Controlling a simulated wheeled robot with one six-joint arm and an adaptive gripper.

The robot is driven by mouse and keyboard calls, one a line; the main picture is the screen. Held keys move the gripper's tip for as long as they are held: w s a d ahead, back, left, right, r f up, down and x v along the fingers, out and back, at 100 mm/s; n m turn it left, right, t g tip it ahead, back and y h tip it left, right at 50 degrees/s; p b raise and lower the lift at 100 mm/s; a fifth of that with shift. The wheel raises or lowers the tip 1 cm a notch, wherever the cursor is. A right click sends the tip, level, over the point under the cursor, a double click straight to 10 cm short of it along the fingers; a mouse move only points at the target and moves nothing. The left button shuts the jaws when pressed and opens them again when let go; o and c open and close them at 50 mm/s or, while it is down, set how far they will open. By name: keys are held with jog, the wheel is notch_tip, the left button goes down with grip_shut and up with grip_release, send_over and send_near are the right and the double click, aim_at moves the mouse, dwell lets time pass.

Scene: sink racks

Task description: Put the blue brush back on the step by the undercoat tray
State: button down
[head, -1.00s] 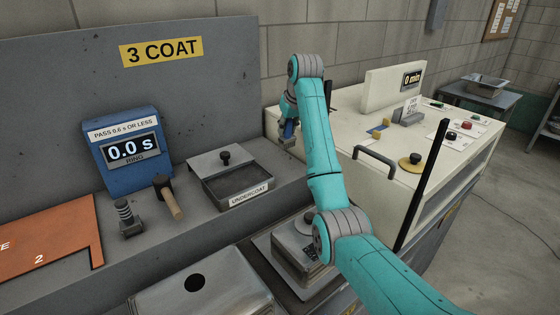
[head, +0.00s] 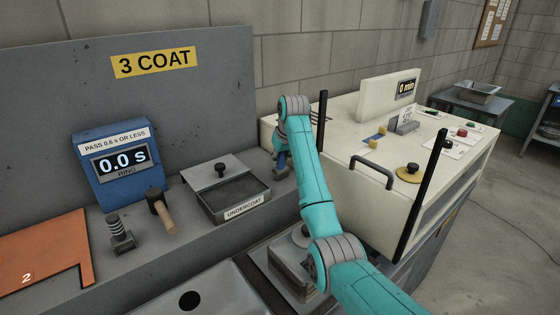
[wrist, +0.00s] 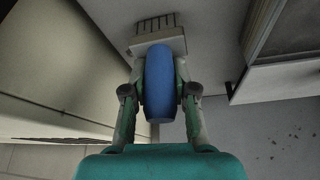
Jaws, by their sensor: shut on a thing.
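The blue brush shows in the wrist view, with a blue handle (wrist: 159,85) and a pale head with bristles pointing to the top of the picture. My gripper (wrist: 160,95) is shut on the handle, one finger on each side. In the head view my gripper (head: 281,150) holds the brush (head: 281,160) between the undercoat tray and the white cabinet, partly hidden by my arm. I cannot tell whether the brush touches the step. The undercoat tray (head: 262,201) sits on the grey step (head: 180,240), with a black-knobbed lid behind its opening.
The white cabinet (head: 335,178) stands close on the right, with a dark upright post (head: 322,110) near my arm. A wooden-handled tool (head: 163,212), a ribbed grey piece (head: 118,232) and the blue timer (head: 122,170) stand left of the tray. A metal basin (head: 222,290) is in front.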

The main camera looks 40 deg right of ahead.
jog(key=shift+f, duration=0.2)
jog(key=c, duration=0.9)
grip_release()
